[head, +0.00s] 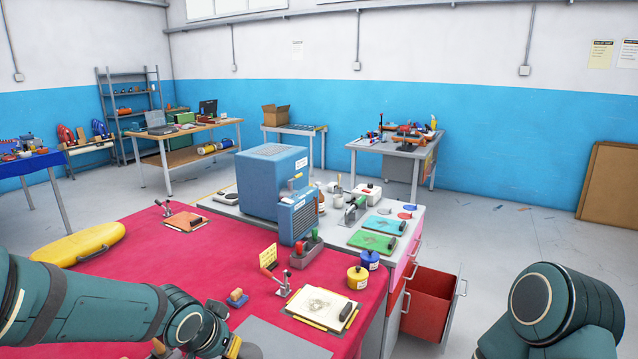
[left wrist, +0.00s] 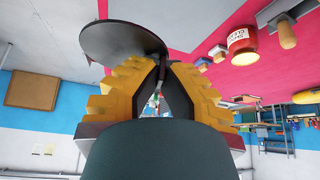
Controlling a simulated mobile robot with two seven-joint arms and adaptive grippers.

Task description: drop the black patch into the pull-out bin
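The black patch (left wrist: 122,40) is a dark, round, thin disc in the left wrist view. My left gripper (left wrist: 158,80) has its yellow ribbed fingers closed on the disc's edge, and the disc sticks out past the fingertips. In the head view my left wrist is at the bottom edge over the red-covered bench, and the patch cannot be made out clearly. The pull-out bin (head: 433,302) is a red open-topped drawer pulled out from the bench's right side, well to the right of my left gripper. Only links of my right arm show; its gripper is out of frame.
A blue machine (head: 272,182) stands on the bench. Yellow and blue canisters (head: 358,277), a clipboard-like tray (head: 321,307), a small clamp (head: 283,284) and a wood-handled brush (head: 237,297) lie between my left gripper and the bin. The floor beyond the bin is clear.

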